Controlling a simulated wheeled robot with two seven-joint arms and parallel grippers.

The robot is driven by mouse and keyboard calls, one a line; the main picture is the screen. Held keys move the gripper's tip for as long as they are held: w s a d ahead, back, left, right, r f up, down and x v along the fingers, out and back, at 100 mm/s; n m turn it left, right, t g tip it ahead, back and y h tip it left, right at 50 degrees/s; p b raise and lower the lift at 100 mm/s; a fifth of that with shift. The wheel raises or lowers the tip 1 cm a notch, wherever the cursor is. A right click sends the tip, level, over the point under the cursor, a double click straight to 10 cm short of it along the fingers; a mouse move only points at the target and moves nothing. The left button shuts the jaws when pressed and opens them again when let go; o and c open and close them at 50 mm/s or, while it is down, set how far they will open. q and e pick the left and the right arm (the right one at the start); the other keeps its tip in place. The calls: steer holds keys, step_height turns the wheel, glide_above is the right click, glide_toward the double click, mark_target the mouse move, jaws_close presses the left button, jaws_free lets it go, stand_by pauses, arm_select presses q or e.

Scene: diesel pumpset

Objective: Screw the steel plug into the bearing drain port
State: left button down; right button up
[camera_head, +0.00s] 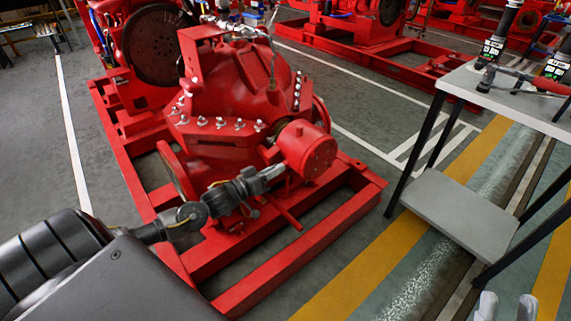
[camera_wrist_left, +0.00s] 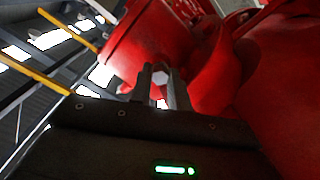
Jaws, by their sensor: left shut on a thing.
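The red pump's round bearing housing (camera_head: 308,151) stands at the pump's near right end, and its red body (camera_wrist_left: 140,45) fills the upper middle of the left wrist view. My left gripper (camera_head: 274,172) reaches to the underside of this housing. Its fingers (camera_wrist_left: 161,86) are shut on a small pale, hexagonal steel plug (camera_wrist_left: 160,76), close against the red castings. The drain port itself is hidden, so I cannot tell how far the plug sits in it. In the head view the plug is hidden by the fingers. My right gripper (camera_head: 507,307) is open and empty at the bottom right edge.
The pump stands on a red steel frame (camera_head: 283,262) with open gaps. A grey two-level table (camera_head: 460,212) stands at the right with tools on top. More red pumpsets (camera_head: 355,35) stand behind. The floor between frame and table is clear.

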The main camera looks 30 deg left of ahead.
arm_select(q)
steer(key=shift+r+p, duration=0.1)
steer(key=shift+p, duration=0.65)
stand_by(0.3)
steer(key=m, duration=2.4)
steer(key=m, duration=1)
steer(key=shift+m, duration=0.3)
